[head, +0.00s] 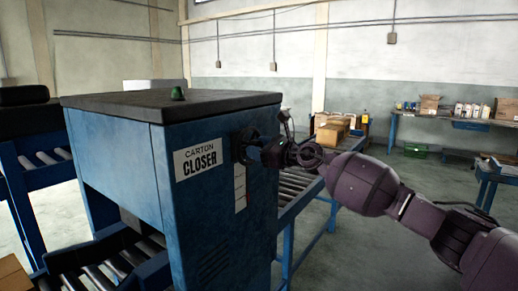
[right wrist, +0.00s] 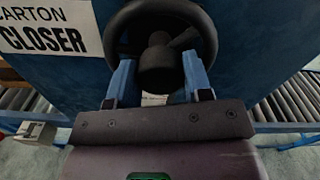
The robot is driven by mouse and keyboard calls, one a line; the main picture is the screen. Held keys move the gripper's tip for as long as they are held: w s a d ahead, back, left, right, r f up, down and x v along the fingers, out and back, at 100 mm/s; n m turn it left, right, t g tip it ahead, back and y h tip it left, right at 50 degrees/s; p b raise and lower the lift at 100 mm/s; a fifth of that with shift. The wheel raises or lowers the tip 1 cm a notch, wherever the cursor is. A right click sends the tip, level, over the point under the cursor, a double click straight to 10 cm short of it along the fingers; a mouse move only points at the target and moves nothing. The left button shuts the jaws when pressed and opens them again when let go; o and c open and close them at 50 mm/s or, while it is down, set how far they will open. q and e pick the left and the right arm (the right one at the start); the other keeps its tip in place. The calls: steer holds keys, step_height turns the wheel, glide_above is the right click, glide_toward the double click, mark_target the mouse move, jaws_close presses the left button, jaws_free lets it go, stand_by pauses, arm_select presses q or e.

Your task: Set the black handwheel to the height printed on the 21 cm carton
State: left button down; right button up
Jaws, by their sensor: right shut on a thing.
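The black handwheel (head: 241,146) is on the side of the blue carton closer, right of its "CARTON CLOSER" label. In the right wrist view, its rim (right wrist: 205,22) and dark central knob (right wrist: 158,70) show close up. My right gripper (head: 264,152) is at the handwheel; its two blue fingers (right wrist: 159,80) are on either side of the knob, shut on it. A pale vertical scale strip (head: 240,187) is below the wheel; its marks are too small to read. Brown cartons (head: 330,132) sit on the conveyor behind; no printed height is legible. My left gripper is not in view.
A brown box (head: 12,276) shows at lower left. A workbench (head: 460,123) stands at the back right.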

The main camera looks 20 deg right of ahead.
steer(key=shift+r+m+p, duration=0.25)
steer(key=shift+m+p, duration=0.5)
steer(key=shift+m, duration=0.05)
steer(key=shift+m+p, duration=0.65)
steer(key=shift+m, duration=0.05)
steer(key=shift+m+p, duration=0.4)
steer(key=shift+m, duration=0.1)
steer(key=m+p, duration=0.6)
steer(key=m, duration=0.1)
steer(key=shift+d, duration=0.1)
steer(key=shift+w+f+m+p, duration=0.15)
steer(key=shift+m+p, duration=0.45)
steer(key=shift+m, duration=0.4)
steer(key=shift+f+m+p, duration=0.1)
steer(key=shift+m+p, duration=0.7)
steer(key=shift+m, duration=0.3)
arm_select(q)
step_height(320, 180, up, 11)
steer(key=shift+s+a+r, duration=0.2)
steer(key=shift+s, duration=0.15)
arm_select(e)
steer(key=shift+m, duration=0.3)
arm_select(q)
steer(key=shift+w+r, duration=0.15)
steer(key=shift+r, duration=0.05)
